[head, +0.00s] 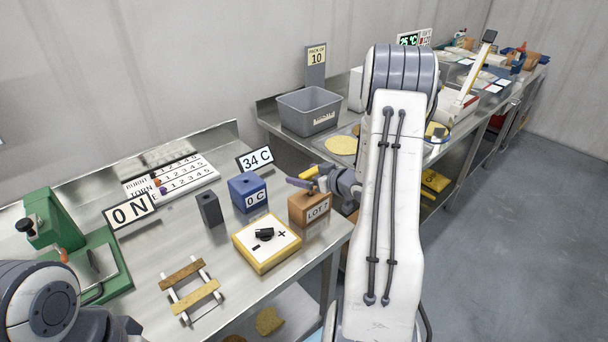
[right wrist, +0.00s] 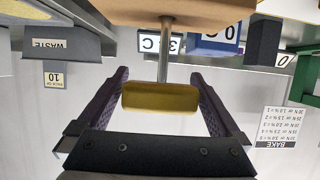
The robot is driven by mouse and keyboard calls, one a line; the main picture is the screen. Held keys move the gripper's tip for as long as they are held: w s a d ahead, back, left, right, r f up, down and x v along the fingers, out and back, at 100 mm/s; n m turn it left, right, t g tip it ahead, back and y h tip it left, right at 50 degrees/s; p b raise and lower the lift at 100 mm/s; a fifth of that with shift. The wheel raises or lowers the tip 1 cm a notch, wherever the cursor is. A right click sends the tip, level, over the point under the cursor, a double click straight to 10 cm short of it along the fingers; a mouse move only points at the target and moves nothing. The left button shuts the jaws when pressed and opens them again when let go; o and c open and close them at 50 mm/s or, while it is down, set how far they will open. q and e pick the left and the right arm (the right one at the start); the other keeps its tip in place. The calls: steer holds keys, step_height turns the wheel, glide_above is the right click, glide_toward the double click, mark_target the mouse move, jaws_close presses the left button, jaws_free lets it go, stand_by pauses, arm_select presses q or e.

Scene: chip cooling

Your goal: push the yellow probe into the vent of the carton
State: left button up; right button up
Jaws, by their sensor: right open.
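The brown carton (head: 309,211), marked LOT 7, stands near the front right corner of the steel bench. Its underside or side fills the top of the right wrist view (right wrist: 180,12). The yellow probe (head: 308,172) is at the carton's top; in the right wrist view its yellow handle (right wrist: 160,97) shows with a metal rod running to the carton. A length of rod is still visible outside the carton. My right gripper (right wrist: 161,78) is open, its fingers on either side of the handle with gaps. The vent itself is hidden. My left gripper is out of view.
A 34 C sign (head: 255,159) is behind. A grey bin (head: 309,110) stands on the second bench.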

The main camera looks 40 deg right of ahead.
steer(key=b+v, duration=0.1)
steer(key=v, duration=0.8)
steer(key=shift+s, duration=0.3)
steer(key=shift+r, duration=0.15)
